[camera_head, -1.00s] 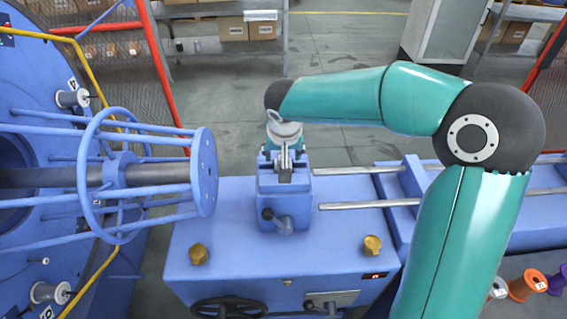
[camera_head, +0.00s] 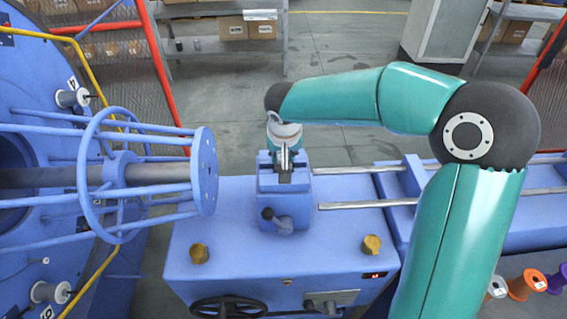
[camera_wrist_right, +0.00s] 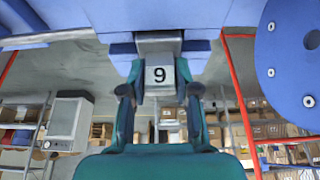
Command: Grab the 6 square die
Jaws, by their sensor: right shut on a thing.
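A grey square die (camera_wrist_right: 161,54) is seated in the blue holder on top of the machine housing. My left gripper is not in view.
A blue spoked cage with a round end plate (camera_head: 205,170) stands close left of the holder. Two metal rods (camera_head: 350,204) run to the right. A black lever (camera_head: 276,221) and yellow knobs (camera_head: 371,244) sit in front. Coloured spools (camera_head: 527,285) stand at lower right.

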